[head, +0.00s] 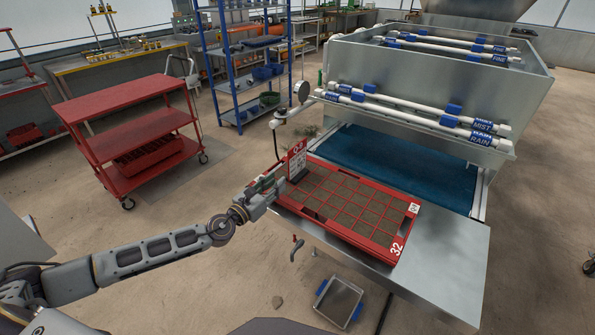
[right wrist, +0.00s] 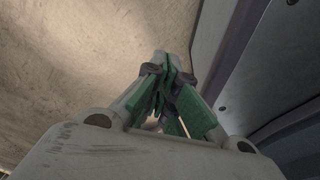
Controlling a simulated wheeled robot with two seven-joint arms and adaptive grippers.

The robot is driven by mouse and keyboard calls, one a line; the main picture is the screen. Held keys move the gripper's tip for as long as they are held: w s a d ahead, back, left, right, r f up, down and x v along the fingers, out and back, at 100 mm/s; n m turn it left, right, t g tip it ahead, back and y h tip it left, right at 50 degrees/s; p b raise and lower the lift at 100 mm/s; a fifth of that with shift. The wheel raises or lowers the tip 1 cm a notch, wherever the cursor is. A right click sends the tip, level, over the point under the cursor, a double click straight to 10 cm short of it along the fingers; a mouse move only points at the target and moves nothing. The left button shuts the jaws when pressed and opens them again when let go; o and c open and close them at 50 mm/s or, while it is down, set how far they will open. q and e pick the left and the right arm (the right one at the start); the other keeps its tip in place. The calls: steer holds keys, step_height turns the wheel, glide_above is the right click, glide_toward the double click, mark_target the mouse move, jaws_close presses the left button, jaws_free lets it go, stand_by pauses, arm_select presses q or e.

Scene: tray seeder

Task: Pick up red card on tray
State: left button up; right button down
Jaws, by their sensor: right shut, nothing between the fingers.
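The red card (head: 298,160) stands upright at the far left corner of the red tray (head: 383,262), with white print on its face. The tray is divided into a grid of soil-filled cells and is marked 32 on its near right edge. My left gripper (head: 278,184) is at that corner, right beside the card's lower left edge. I cannot tell whether its fingers are apart or closed on the card. My right gripper (right wrist: 168,95) shows only in the right wrist view, with its green-padded fingers shut and empty, away from the tray.
The tray lies on a metal table (head: 455,260) before a blue conveyor belt (head: 400,165) under a hopper with white pipes. A small metal pan (head: 338,301) is low in front. A red cart (head: 135,140) and blue shelf (head: 240,75) stand behind at left.

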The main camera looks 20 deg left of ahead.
mark_target(298, 161)
arm_select(q)
steer(key=shift+w, duration=0.1)
steer(key=shift+w+d, duration=0.2)
steer(key=shift+w, duration=0.4)
steer(key=shift+p+x, duration=0.35)
steer(key=shift+x, duration=2.7)
steer(key=shift+w+d, duration=0.2)
steer(key=shift+w, duration=0.3)
arm_select(e)
steer(key=shift+s+d+r, duration=0.1)
steer(key=shift+s+d, duration=0.6)
steer(key=shift+s, duration=0.05)
